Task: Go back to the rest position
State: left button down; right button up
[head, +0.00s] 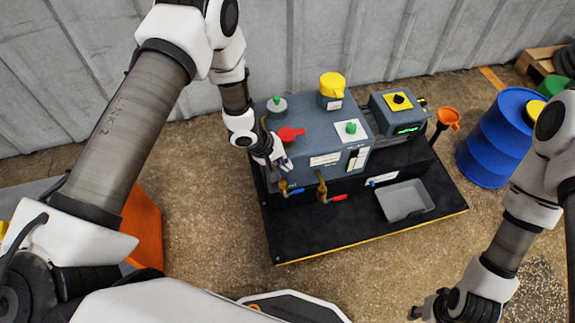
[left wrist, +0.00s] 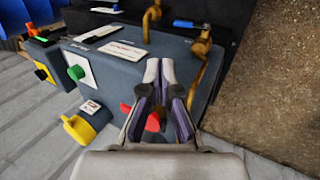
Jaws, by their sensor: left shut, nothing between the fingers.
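My left gripper (head: 284,166) is shut and empty at the front left edge of the grey furnace unit (head: 310,125). In the left wrist view its fingers (left wrist: 165,72) lie together above the unit, next to a red handle (left wrist: 153,122). The red handle (head: 290,134) also shows in the head view, just behind the gripper; I cannot tell whether they touch. Brass valves with a blue lever (head: 297,191) and a red lever (head: 338,198) are just in front of the gripper. My right gripper (head: 425,309) is low at the bottom right, partly cut off, away from the unit.
A yellow knob (head: 332,84) and green knobs stand on the unit. A grey tray (head: 405,201) lies on the black base plate (head: 300,235). A blue drum (head: 490,140) and orange funnel (head: 449,117) stand at right. Open floor lies left of the base.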

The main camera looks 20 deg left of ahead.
dwell(0.4)
pick_arm(q)
jog(key=s+a+f+n+g, duration=0.1)
jog(key=s+f, duration=0.1)
jog(key=s, duration=0.7)
jog(key=s+f+n+g, duration=0.1)
jog(key=s+f, duration=0.2)
jog(key=s, duration=0.5)
jog(key=s+a+r+m+g+y, duration=0.1)
jog(key=s+a+r+m+y, duration=0.2)
jog(key=s+a+m+y, duration=0.45)
jog(key=s+d+r+h+p, duration=0.1)
jog(key=s+r+h+p, duration=0.2)
jog(key=r+p, duration=1.3)
jog(key=shift+s+d+r+m, duration=0.15)
jog(key=shift+d+r+m, duration=0.05)
jog(key=shift+m, duration=0.25)
jog(key=c, duration=1.4)
grip_release()
jog(key=shift+r+p, duration=0.15)
jog(key=shift+p, duration=0.25)
jog(key=shift+c, duration=0.2)
jog(key=shift+o, duration=0.9)
jog(key=shift+f, duration=0.3)
